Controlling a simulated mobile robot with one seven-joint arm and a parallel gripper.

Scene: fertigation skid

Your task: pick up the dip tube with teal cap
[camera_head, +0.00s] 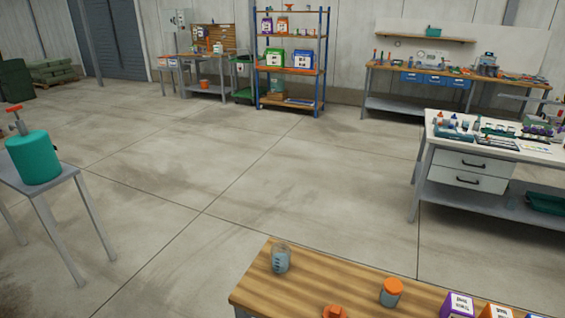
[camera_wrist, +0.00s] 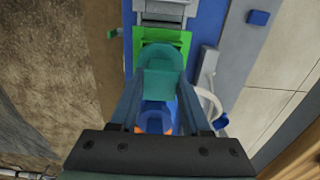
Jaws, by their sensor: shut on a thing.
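In the wrist view my gripper (camera_wrist: 160,88) has its two blue-grey fingers closed in on a teal capped part (camera_wrist: 162,62), which looks like the teal cap of the dip tube. The cap fills the gap between the fingertips. The tube below the cap cannot be made out. Neither my gripper nor the dip tube can be made out in the head view.
The wrist view shows a bright green block (camera_wrist: 178,40) behind the cap, a blue round part (camera_wrist: 155,119) with orange edges between the fingers, and a white curved hose (camera_wrist: 209,80) to the right. The head view shows a wooden bench (camera_head: 330,285) in front and clear floor beyond.

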